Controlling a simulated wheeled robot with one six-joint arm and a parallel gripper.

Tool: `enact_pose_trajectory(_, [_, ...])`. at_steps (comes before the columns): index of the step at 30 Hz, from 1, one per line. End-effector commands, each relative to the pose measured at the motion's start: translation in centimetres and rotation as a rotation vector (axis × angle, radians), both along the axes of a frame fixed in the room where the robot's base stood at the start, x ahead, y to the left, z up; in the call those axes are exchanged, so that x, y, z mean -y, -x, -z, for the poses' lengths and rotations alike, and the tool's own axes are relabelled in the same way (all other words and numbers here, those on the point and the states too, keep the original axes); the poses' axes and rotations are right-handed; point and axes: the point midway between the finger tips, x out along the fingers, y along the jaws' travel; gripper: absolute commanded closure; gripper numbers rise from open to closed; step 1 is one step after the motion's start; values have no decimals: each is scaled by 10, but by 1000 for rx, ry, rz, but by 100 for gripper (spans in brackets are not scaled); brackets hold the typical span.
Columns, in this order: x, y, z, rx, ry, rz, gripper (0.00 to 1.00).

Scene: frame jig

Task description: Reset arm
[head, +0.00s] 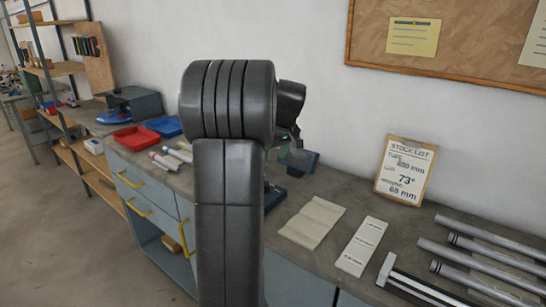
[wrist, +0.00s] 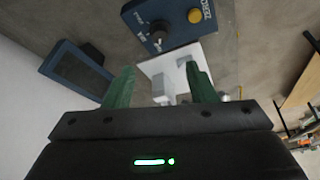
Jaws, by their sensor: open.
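My arm (head: 228,180) stands upright in the middle of the head view, folded over at the top. Its far end is mostly hidden behind it there. In the wrist view my gripper (wrist: 159,70) shows two green fingers spread well apart, with nothing held between them. Beyond the fingers lies a white plate (wrist: 155,68) with grey block-like parts on it. A blue control box (wrist: 165,22) with a dark knob and a yellow button marked ZERO is past the plate. A blue-framed dark screen (wrist: 75,70) is at the left.
The grey bench (head: 340,195) carries pale flat plates (head: 312,222), (head: 361,246), several metal tubes (head: 490,248) at the right, and a stock list clipboard (head: 405,170) against the wall. Red (head: 136,138) and blue (head: 165,126) trays sit at the left. Floor is clear at the lower left.

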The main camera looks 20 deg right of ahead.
Motion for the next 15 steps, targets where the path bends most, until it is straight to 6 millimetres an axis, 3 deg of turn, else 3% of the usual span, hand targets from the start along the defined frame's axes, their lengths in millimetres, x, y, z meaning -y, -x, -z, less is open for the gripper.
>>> enact_pose_trajectory(8, [-1, -4, 10, -3, -1, -1, 49])
enact_pose_trajectory(15, [-6, -18, 48, -5, -2, -1, 49])
